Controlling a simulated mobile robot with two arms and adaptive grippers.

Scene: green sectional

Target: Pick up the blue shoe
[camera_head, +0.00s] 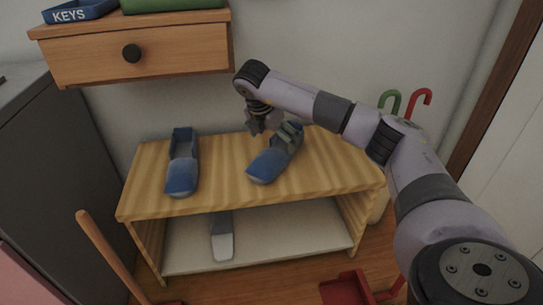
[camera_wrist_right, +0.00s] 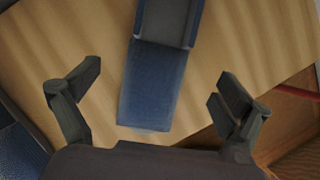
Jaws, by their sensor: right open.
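Two blue shoes rest on top of a wooden shoe bench (camera_head: 222,170). The left blue shoe (camera_head: 182,170) lies with its toe toward the front edge. The right blue shoe (camera_head: 266,166) lies at a slant, toe toward the front left. My right gripper (camera_head: 264,125) is at the heel end of the right shoe. In the right wrist view, a blue shoe (camera_wrist_right: 150,90) lies between the spread fingers of my right gripper (camera_wrist_right: 160,78), with gaps on both sides. The gripper is open and empty. My left gripper is not in view.
A grey-toed shoe (camera_head: 222,240) sits on the bench's lower shelf. A wooden drawer (camera_head: 165,52) with a KEYS tray (camera_head: 75,12) hangs above left. A dark cabinet (camera_head: 60,160) stands left. Green and red umbrella handles (camera_head: 421,97) rise at the right. A red dustpan (camera_head: 347,289) is on the floor.

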